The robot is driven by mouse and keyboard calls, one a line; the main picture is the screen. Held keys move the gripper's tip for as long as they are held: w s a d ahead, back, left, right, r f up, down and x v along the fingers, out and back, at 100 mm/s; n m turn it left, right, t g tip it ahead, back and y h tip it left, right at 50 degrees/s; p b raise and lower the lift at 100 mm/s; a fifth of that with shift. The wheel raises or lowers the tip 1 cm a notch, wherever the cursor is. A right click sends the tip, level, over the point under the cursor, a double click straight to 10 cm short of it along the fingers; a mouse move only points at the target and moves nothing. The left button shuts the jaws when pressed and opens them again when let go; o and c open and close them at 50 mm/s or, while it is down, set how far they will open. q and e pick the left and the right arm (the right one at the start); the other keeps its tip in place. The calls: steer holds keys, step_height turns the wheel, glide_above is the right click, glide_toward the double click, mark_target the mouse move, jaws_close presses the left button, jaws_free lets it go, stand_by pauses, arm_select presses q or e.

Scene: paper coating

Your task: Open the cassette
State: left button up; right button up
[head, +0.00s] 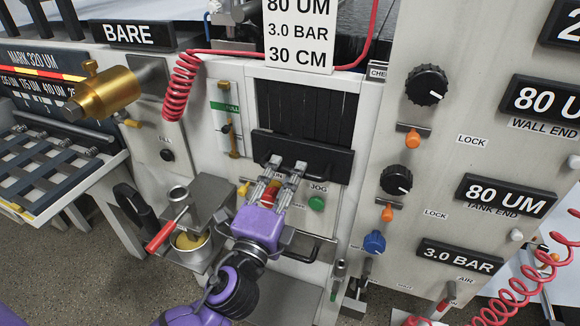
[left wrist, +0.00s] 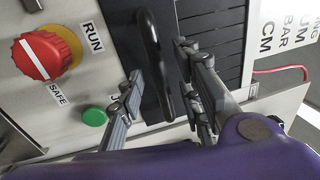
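The cassette front (head: 335,160) is a dark plate below a black slatted panel (head: 318,112) in the middle of the head view. A black bar handle (left wrist: 152,62) stands out from it in the left wrist view. My left gripper (head: 279,176) reaches up to the plate's lower part. In the left wrist view its fingers (left wrist: 165,90) are spread, with the handle between them. I cannot tell whether either finger touches the handle. The fingers hide part of the plate in the head view. My right gripper is not in view.
A red RUN/SAFE knob (left wrist: 47,56) and a green JOG button (head: 316,204) sit close beside the left gripper. A metal cup with a red-handled clamp (head: 165,235) stands left. Black knobs (head: 427,85) line the right panel. A red coiled hose (head: 182,82) hangs upper left.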

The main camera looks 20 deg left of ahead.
arm_select(q)
steer(key=shift+w+r, duration=0.15)
steer(key=shift+w, duration=0.95)
steer(key=shift+c, duration=0.2)
jaws_close()
